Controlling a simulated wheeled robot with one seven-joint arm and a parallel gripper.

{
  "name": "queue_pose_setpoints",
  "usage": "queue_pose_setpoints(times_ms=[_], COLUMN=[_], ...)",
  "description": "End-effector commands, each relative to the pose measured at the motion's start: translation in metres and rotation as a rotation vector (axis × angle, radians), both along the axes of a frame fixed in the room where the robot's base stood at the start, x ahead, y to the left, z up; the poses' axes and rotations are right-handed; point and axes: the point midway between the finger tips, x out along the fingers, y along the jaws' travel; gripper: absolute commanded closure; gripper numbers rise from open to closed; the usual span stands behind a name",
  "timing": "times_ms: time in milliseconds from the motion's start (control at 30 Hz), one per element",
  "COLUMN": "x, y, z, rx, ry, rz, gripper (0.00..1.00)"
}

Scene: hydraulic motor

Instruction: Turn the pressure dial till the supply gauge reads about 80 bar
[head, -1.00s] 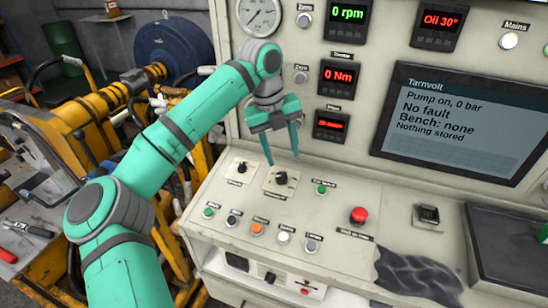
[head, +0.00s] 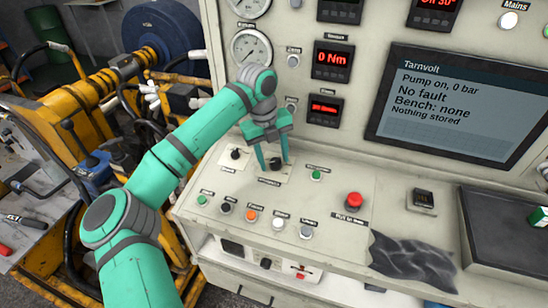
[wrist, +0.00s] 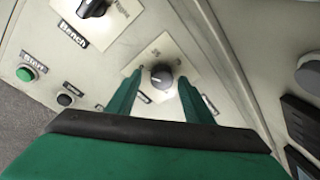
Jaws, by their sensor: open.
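The pressure dial is a small black knob (head: 276,163) on a pale square plate on the sloping panel. It also shows in the wrist view (wrist: 161,76), with a grey top. My gripper (head: 273,165) is open. In the wrist view its fingers (wrist: 160,83) stand on either side of the dial with gaps; I cannot tell how far down they reach. Two round white gauges, a lower one (head: 250,47) and an upper one (head: 247,8) cut off by the frame, are on the upright panel; their readings are too small to tell. The screen (head: 455,105) reads "Pump on, 0 bar" and "No fault".
Another black knob (head: 235,154), labelled "Bench" in the wrist view (wrist: 92,8), is left of the dial. A green button (head: 316,175) is to the right, then a red stop button (head: 354,200). Several buttons line the front, including an orange one (head: 250,216).

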Motion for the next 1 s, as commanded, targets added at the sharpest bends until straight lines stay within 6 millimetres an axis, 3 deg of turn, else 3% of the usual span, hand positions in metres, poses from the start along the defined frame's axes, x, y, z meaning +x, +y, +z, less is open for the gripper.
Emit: queue_pose_setpoints(times_ms=[300, 500, 567, 600, 700, 1000], x=[0.001, 0.0, 0.0, 0.0, 0.0, 0.0], y=[-0.002, 0.0, 0.002, -0.009, 0.0, 0.0], z=[-0.002, -0.002, -0.001, -0.001, -0.001, 0.0], rx=[0.0, -0.002, -0.003, -0.003, -0.005, 0.01], ry=[-0.001, -0.002, -0.002, -0.002, -0.002, -0.005], rz=[-0.002, 0.001, 0.003, -0.006, -0.001, -0.087], gripper=[0.53, 0.94, 0.94, 0.94, 0.94, 0.94])
